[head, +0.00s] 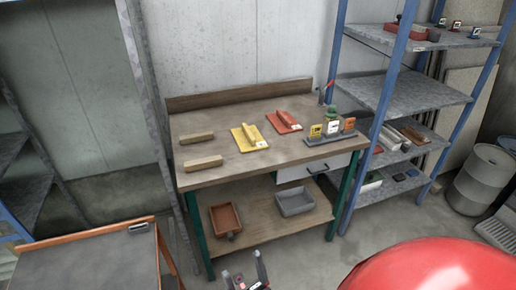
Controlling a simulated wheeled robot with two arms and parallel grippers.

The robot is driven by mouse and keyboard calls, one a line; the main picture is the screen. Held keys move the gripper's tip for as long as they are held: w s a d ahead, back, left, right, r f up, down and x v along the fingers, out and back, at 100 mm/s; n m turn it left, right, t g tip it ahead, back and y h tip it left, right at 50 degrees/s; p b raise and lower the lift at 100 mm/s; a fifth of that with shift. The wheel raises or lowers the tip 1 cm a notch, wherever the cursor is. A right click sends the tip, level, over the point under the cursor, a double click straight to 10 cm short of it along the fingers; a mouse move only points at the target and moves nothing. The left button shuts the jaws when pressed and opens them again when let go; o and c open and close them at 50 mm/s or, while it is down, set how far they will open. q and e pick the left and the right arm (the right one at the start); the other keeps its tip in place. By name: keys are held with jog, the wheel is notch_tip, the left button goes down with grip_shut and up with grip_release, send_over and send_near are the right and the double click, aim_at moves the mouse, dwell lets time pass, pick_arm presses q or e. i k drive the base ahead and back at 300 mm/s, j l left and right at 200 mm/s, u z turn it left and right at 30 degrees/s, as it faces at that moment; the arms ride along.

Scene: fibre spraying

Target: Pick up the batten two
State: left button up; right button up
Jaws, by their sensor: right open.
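Two short wooden battens lie on the left part of the workbench (215,174). One batten (197,138) lies farther back, and the other batten (203,163) lies nearer the front edge. No marking tells me which is batten two. My right gripper (243,266) shows at the bottom edge of the head view, open and empty, in front of the bench and apart from both battens. My left gripper is not in view.
A yellow float (249,138), a red float (284,122) and a grey holder with cards (330,138) stand on the bench. Trays (226,219) sit on its lower shelf. A blue-posted rack (425,95) stands right; an orange-edged board (90,262) stands front left.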

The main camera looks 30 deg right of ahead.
aim_at(210, 162)
jog(key=z, duration=0.6)
jog(key=i+l+u, duration=0.1)
jog(key=l+u, duration=0.45)
jog(key=u, duration=0.15)
jog(key=i+l+u, duration=0.1)
jog(key=l+u, duration=0.45)
jog(key=l, duration=1.2)
jog(key=l+u, duration=0.15)
jog(key=l, duration=1.25)
jog(key=i+l, duration=0.2)
jog(key=i, duration=0.15)
jog(key=i+l, duration=0.2)
jog(key=i, duration=0.15)
